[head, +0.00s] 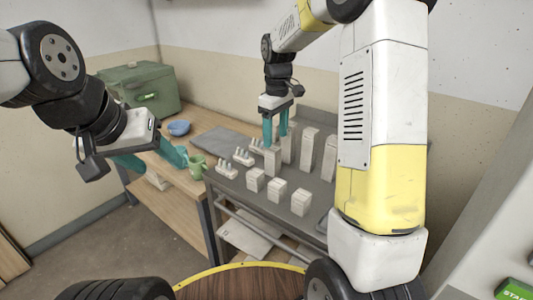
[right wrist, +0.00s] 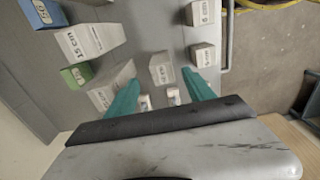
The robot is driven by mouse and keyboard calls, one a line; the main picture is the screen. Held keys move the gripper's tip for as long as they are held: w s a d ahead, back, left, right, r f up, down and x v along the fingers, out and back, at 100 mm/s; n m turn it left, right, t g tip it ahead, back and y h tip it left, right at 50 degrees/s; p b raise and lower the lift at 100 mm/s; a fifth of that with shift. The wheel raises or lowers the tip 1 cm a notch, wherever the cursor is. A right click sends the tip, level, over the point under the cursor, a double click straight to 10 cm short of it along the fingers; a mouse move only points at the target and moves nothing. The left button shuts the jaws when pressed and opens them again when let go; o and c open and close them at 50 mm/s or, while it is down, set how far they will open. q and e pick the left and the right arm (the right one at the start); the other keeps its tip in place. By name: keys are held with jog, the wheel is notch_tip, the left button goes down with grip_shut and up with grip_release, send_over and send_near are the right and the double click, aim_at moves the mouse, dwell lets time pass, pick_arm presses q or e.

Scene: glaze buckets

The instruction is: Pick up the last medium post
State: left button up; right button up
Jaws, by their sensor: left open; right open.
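One medium white post (head: 272,161) stands upright on the grey cart top, directly below my right gripper (head: 276,140). In the right wrist view this post (right wrist: 162,70) shows between the spread teal fingers of my right gripper (right wrist: 163,90); its label is too blurred to read. The right gripper is open; I cannot tell whether either finger touches the post. My left gripper (head: 168,165) is open and empty at the left, over the wooden bench near a green mug (head: 197,168).
Tall posts (head: 308,148) stand behind, one labelled 15 cm (right wrist: 88,40). Short posts (head: 277,190) stand in front, marked 5 cm (right wrist: 201,12). Small white pronged pieces (head: 242,157) sit at left. The bench holds a blue bowl (head: 179,128) and green case (head: 140,88).

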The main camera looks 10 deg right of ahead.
aim_at(273, 157)
jog(key=shift+w+f, duration=0.4)
jog(key=shift+f, duration=0.45)
jog(key=f, duration=0.7)
jog(key=shift+s+a+f, duration=0.1)
jog(key=shift+s+a, duration=0.2)
grip_shut()
